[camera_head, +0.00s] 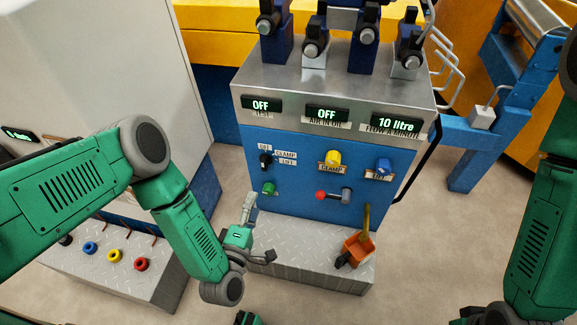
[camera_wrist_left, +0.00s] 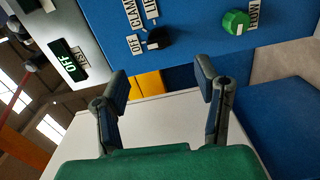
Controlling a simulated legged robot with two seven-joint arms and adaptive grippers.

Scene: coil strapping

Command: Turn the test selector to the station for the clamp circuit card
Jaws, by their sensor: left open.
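The test selector (camera_head: 265,158) is a small black knob on the blue panel, with OFF, CLAMP and LIFT labels around it. In the left wrist view the selector (camera_wrist_left: 159,38) has a white mark that appears to be on the OFF side. The TEST display (camera_head: 261,105) reads OFF. A CLAMP plate (camera_head: 332,169) sits under a yellow knob, and a LIFT plate (camera_head: 379,175) under a blue one. My left gripper (camera_head: 262,227) is open and empty, below and in front of the selector, apart from it.
A green knob (camera_head: 268,188) sits just below the selector, and a red-tipped lever (camera_head: 332,195) to the right. An orange object (camera_head: 358,248) rests on the tread-plate step (camera_head: 310,270). A grey cabinet (camera_head: 110,60) stands left. Valves line the console top.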

